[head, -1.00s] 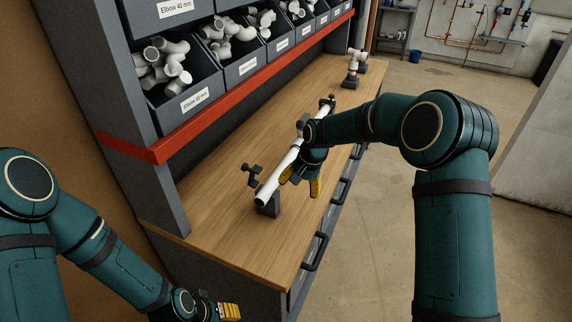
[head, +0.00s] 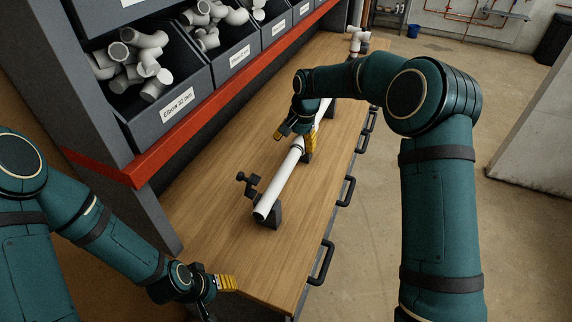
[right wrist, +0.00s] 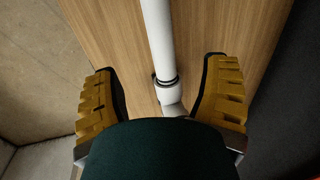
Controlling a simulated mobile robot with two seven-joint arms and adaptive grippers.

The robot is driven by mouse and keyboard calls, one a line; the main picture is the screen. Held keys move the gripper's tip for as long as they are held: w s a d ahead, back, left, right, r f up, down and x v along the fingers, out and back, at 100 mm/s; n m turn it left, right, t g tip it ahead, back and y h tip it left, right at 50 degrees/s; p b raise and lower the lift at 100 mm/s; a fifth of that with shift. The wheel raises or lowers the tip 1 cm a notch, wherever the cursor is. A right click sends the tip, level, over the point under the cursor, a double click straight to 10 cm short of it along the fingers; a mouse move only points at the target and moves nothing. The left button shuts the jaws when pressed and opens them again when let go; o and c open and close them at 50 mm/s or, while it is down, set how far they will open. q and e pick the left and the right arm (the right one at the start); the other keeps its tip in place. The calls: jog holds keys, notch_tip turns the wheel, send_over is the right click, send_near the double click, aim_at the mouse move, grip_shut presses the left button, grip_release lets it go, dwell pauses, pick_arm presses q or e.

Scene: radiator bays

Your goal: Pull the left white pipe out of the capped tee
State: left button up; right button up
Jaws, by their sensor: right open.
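The left white pipe (head: 280,187) lies along the bench, its near end in a dark support block (head: 275,215) with an open clamp (head: 248,184) beside it. My right gripper (head: 297,137) is over the pipe's far part, fingers open on either side. In the right wrist view the pipe (right wrist: 158,38) runs between the open fingers (right wrist: 160,76) into a white socket with a dark ring (right wrist: 167,92), apparently the tee. My palm hides the rest of the fitting. More white pipe (head: 325,107) shows beyond my gripper. My left gripper (head: 224,284) is low by the bench's near edge, away from the pipe.
Grey bins of white fittings (head: 155,80) stand above a red shelf edge (head: 200,107) on the left. Black drawer handles (head: 322,262) stick out along the bench's right side. Another white pipe assembly (head: 355,40) stands at the far end. The near bench top (head: 215,215) is clear.

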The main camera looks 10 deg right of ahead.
aim_at(283, 173)
jog(key=f, duration=0.4)
jog(key=w+a+f, duration=0.1)
jog(key=f, duration=0.2)
jog(key=a+f, duration=0.1)
jog(key=f, duration=0.3)
jog(key=shift+w+f, duration=0.25)
jog(key=shift+f, duration=0.1)
pick_arm(q)
jog(key=shift+r, duration=0.2)
pick_arm(e)
grip_shut()
jog(key=shift+s+a, duration=0.1)
jog(key=shift+s, duration=0.1)
jog(key=s+a, duration=0.2)
jog(key=s, duration=0.1)
jog(key=shift+s+a, duration=0.15)
jog(key=shift+s, duration=0.05)
jog(key=shift+w, duration=0.1)
pick_arm(q)
jog(key=shift+s+a+f, duration=0.45)
jog(key=shift+s+f, duration=0.05)
jog(key=shift+s, duration=0.2)
pick_arm(e)
jog(key=shift+f, duration=0.1)
